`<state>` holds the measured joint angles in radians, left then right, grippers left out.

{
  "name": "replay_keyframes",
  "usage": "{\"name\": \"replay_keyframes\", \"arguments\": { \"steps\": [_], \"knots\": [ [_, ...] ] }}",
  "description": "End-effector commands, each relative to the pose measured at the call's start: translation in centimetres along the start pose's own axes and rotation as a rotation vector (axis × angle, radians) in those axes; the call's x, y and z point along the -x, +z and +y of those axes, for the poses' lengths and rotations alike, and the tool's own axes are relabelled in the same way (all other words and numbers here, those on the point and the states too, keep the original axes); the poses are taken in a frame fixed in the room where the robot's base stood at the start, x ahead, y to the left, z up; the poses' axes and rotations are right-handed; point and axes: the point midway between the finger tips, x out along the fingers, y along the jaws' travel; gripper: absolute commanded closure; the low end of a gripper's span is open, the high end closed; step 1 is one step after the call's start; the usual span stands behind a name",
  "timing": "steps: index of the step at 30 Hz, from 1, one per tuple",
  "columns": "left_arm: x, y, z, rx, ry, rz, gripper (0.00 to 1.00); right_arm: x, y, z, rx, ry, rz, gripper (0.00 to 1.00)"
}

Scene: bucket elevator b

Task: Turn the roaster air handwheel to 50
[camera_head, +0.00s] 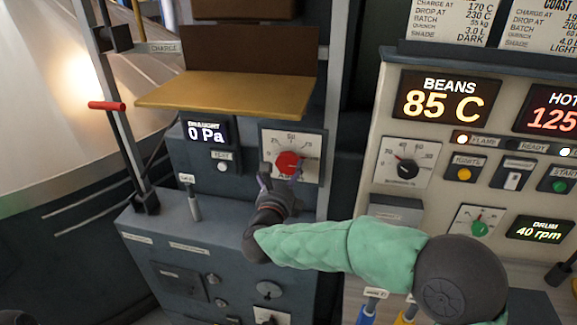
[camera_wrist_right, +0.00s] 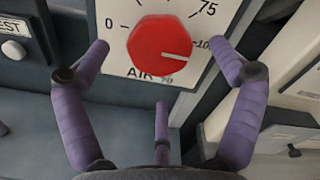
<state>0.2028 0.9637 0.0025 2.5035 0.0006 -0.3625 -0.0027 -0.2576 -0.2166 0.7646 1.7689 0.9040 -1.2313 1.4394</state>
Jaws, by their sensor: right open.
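The red roaster air handwheel (camera_head: 289,163) sits on a white square dial plate (camera_head: 310,137) on the grey cabinet. In the right wrist view the red handwheel (camera_wrist_right: 158,42) shows a white mark pointing right and slightly down, near the partly covered 100 end of the scale. The 0 and 75 labels show there; the 50 shows at the top of the dial in the head view. My right gripper (camera_head: 280,177) is open in front of the handwheel, its purple fingers spread to either side and below, with visible gaps.
A draught display (camera_head: 206,131) reading 0 Pa and a test button (camera_head: 222,167) are left of the dial. A yellow-brown shelf (camera_head: 230,91) juts out above it. A lever with a red handle (camera_head: 107,105) stands at left. A control panel with a BEANS display (camera_head: 447,97) is at right.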

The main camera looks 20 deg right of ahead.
Motion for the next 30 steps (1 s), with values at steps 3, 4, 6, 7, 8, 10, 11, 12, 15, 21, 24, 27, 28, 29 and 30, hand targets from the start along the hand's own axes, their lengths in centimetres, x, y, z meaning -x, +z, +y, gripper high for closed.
{"name": "replay_keyframes", "arguments": {
  "steps": [3,4,6,7,8,10,11,12,15,21,24,27,28,29,30],
  "knots": [
    [-0.4,0.0,-0.1,0.000,0.000,0.000,0.39,-2.1,-0.1,0.1,0.000,-0.002,0.002,0.07],
    [-0.4,0.0,-0.1,0.000,0.000,0.000,0.39,-2.6,-0.2,0.1,0.001,-0.002,0.002,0.07],
    [-0.5,0.0,-0.2,0.000,0.000,0.000,0.39,-3.4,-0.1,0.0,0.000,-0.001,0.002,0.07],
    [-0.6,0.0,-0.2,0.000,0.000,0.000,0.39,-3.7,-0.1,0.1,-0.001,-0.001,0.002,0.07],
    [-0.6,0.0,-0.2,0.000,0.000,0.000,0.39,-4.0,-0.1,0.1,0.000,-0.001,0.002,0.07],
    [-0.7,0.0,-0.2,0.000,0.000,0.000,0.39,-4.5,-0.1,0.0,0.000,0.000,0.001,0.07],
    [-0.7,0.0,-0.2,0.000,0.000,0.000,0.39,-4.7,0.0,0.0,0.000,0.000,0.001,0.07],
    [-0.7,0.0,-0.2,0.000,0.000,0.000,0.39,-4.9,0.0,0.0,0.000,0.000,0.000,0.07],
    [-0.7,0.0,-0.2,0.000,0.000,0.000,0.39,-5.1,0.0,0.0,0.000,0.000,0.000,0.07],
    [-0.7,0.0,-0.2,0.000,0.000,0.000,0.39,-5.1,0.0,0.0,0.000,0.000,-0.001,0.07],
    [-0.7,0.0,-0.2,0.000,0.000,0.000,0.39,-5.1,0.0,0.0,0.000,0.000,0.000,0.29],
    [-0.7,0.0,-0.2,0.000,0.000,0.000,0.39,-5.0,0.0,0.0,0.000,0.000,0.000,0.58],
    [-0.7,0.0,-0.2,0.000,0.000,0.000,0.39,-5.0,0.0,0.0,0.000,0.000,0.000,0.63],
    [-0.7,0.0,-0.2,0.000,0.000,0.000,0.39,-5.0,0.0,0.0,0.000,0.000,0.000,0.63],
    [-0.7,0.0,-0.2,0.000,0.000,0.000,0.39,-5.0,0.0,0.0,0.000,0.000,0.000,0.63]
  ]
}}
